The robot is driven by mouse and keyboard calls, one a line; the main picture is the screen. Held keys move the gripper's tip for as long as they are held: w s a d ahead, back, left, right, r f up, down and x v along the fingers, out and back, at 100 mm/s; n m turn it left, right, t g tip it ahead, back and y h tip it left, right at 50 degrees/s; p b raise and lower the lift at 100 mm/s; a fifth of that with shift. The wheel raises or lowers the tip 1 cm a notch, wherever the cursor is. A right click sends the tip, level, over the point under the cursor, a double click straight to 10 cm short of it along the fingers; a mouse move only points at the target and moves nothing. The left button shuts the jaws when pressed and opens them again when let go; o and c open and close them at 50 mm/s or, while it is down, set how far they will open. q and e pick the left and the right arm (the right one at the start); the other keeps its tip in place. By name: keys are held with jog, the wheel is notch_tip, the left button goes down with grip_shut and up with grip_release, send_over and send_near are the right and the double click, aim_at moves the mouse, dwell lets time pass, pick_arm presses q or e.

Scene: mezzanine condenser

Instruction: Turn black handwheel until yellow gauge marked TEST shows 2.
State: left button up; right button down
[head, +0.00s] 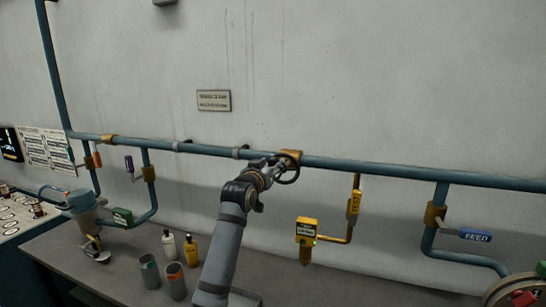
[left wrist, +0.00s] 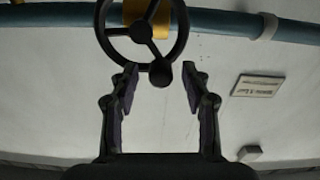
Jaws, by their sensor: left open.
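The black handwheel (head: 298,170) sits on a brass-coloured valve on the blue wall pipe. In the left wrist view the handwheel (left wrist: 140,33) shows its spokes and a round knob (left wrist: 160,73) on its rim. My left gripper (head: 274,168) is at the wheel in the head view. In the left wrist view my left gripper (left wrist: 160,82) is open, its fingertips on either side of the knob with gaps. The yellow gauge (head: 306,231) hangs below and right of the wheel; its reading is too small to tell. My right gripper is out of view.
The blue pipe (head: 400,172) runs along the wall. A blue FEED lever (head: 475,235) is at the right. Two bottles, one white (head: 169,245) and one yellow (head: 190,250), and two grey cups (head: 149,272) stand on the bench left of my arm.

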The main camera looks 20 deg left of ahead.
aim_at(285, 158)
pick_arm(q)
jog(key=shift+w, duration=1)
grip_shut()
jog(key=shift+d+m, duration=0.1)
jog(key=shift+m, duration=0.2)
jog(key=m, duration=0.1)
jog(key=d+m+p, duration=0.1)
jog(key=m, duration=0.1)
jog(key=shift+d+r, duration=0.1)
jog(key=shift+r, duration=0.2)
jog(key=shift+d+m, duration=0.4)
jog(key=shift+m, duration=0.85)
jog(key=shift+d+m, duration=0.4)
jog(key=shift+m, duration=0.85)
